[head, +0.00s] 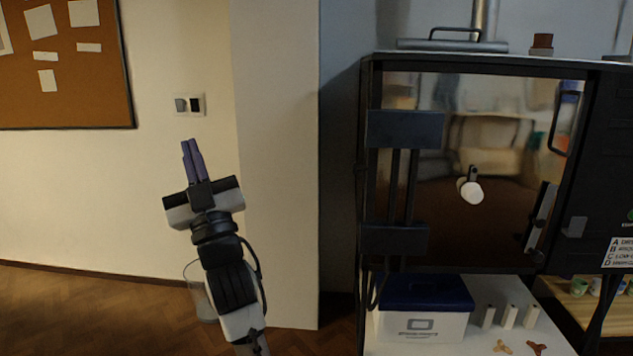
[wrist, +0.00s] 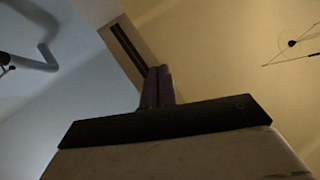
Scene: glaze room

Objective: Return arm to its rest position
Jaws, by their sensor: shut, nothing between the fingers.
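My gripper (head: 190,147) is raised on my arm at the left of the head view, its fingers pointing up in front of the pale wall. The two dark purple-grey fingers are together with nothing between them. In the wrist view my gripper (wrist: 158,72) points toward the ceiling, and its fingers show closed there too. Nothing touches the gripper.
A dark-framed kiln-like cabinet (head: 375,258) with a reflective front stands at the right. Below it, a white box with a blue lid (head: 425,293) and several small pieces sit on a white surface. A cork board (head: 75,100) hangs at left. Floor (head: 90,310) at left is clear.

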